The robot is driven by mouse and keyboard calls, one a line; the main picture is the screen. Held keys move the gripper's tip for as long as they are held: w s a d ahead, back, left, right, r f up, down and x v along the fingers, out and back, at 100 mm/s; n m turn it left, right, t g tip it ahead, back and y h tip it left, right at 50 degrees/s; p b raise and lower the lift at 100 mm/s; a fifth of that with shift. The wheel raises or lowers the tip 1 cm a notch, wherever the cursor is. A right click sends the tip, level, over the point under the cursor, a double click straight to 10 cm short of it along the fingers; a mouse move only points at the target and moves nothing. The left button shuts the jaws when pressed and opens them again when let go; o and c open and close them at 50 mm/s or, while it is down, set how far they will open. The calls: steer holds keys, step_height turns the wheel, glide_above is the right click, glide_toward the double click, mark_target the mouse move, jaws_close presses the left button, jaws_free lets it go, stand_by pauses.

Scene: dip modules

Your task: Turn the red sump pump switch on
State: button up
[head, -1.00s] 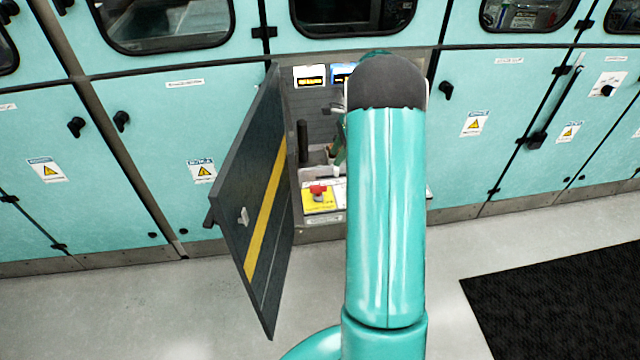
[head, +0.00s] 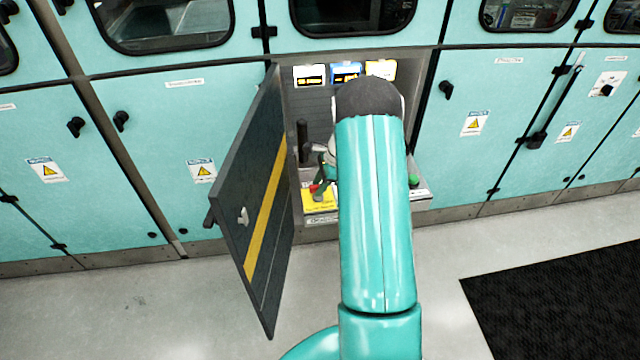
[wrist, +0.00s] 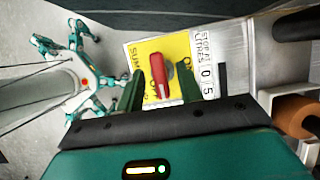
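The red sump pump switch (wrist: 157,72) is a lever on a yellow plate (wrist: 138,52) in the wrist view. Its pale-tipped lower end lies near the "OFF" lettering. My gripper (wrist: 160,69) is open, with one green finger on each side of the switch; I cannot tell whether either touches it. In the head view, the switch (head: 316,189) is partly hidden by my gripper (head: 325,178), and the yellow plate (head: 317,204) sits at the front of the open cabinet.
The dark cabinet door (head: 245,205) with a yellow stripe stands open to the left. A "STOP AT LITRES" counter (wrist: 203,62) is beside the plate. A dark upright handle (head: 303,142) stands behind it. Teal cabinets line the wall. The floor in front is clear, with a black mat (head: 560,300) at right.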

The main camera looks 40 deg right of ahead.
steer(key=shift+c, duration=0.3)
jaws_close()
steer(key=shift+n, duration=0.5)
steer(key=n+g, duration=0.1)
steer(key=n, duration=0.2)
steer(key=shift+w+n+g, duration=0.15)
steer(key=shift+n+g, duration=0.15)
steer(key=shift+g, duration=0.1)
steer(key=n+g, duration=0.1)
steer(key=n, duration=0.3)
steer(key=shift+w+n+g, duration=0.1)
steer(key=shift+n+g, duration=0.2)
steer(key=shift+g, duration=0.1)
steer(key=n+g, duration=0.1)
steer(key=n, duration=0.3)
steer(key=shift+w+n+h, duration=0.15)
steer(key=shift+n+h, duration=0.15)
steer(key=shift+h, duration=0.1)
steer(key=n+g+h, duration=0.1)
steer(key=n, duration=0.3)
steer(key=shift+a, duration=0.1)
